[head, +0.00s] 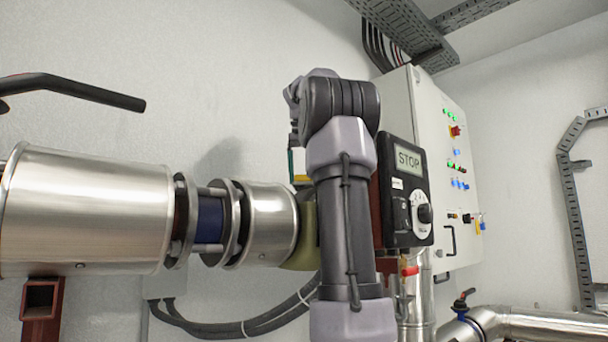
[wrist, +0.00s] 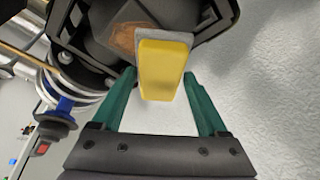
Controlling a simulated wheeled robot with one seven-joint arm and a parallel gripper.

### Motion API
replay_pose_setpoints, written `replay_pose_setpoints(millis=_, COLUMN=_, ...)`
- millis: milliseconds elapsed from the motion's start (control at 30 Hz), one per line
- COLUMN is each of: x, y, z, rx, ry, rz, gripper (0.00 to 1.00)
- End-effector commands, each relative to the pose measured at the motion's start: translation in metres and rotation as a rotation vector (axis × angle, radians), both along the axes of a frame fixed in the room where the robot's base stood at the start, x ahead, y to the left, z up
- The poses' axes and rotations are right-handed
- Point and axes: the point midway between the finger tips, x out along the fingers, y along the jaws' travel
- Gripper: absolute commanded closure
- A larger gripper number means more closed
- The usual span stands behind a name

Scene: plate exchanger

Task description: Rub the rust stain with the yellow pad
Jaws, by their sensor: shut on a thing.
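The yellow pad (wrist: 165,70) is a yellow block with a grey face, in the middle of the wrist view. My gripper (wrist: 160,78) has green fingers on either side of the pad and is shut on it. The rust stain (wrist: 122,38) is a brown patch on a dark grey surface (wrist: 98,20), just left of the pad's grey end. The pad overlaps part of the stain in this view. Whether the pad touches the surface I cannot tell.
In the head view, a steel-clad pipe (head: 90,210) with a flanged joint (head: 210,220) runs left of my arm. A black box reading STOP (head: 405,185) and a white control cabinet (head: 445,150) stand close on the right. Black cables (head: 250,325) hang below.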

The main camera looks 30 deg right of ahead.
Motion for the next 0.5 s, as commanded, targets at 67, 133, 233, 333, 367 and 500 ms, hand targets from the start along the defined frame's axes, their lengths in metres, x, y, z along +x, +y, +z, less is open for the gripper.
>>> replay_pose_setpoints(millis=67, x=-0.003, y=-0.001, z=0.001, rx=0.000, ry=-0.001, rz=-0.001, gripper=0.89)
replay_pose_setpoints(millis=133, x=-0.008, y=-0.001, z=0.001, rx=0.000, ry=-0.001, rz=-0.002, gripper=0.89)
replay_pose_setpoints(millis=233, x=-0.017, y=-0.002, z=0.001, rx=0.000, ry=-0.001, rz=-0.002, gripper=0.89)
replay_pose_setpoints(millis=333, x=-0.026, y=-0.004, z=0.002, rx=0.000, ry=-0.001, rz=-0.002, gripper=0.89)
replay_pose_setpoints(millis=367, x=-0.029, y=-0.004, z=0.002, rx=0.000, ry=-0.001, rz=-0.002, gripper=0.89)
replay_pose_setpoints(millis=500, x=-0.039, y=-0.006, z=0.002, rx=0.000, ry=0.000, rz=-0.001, gripper=0.89)
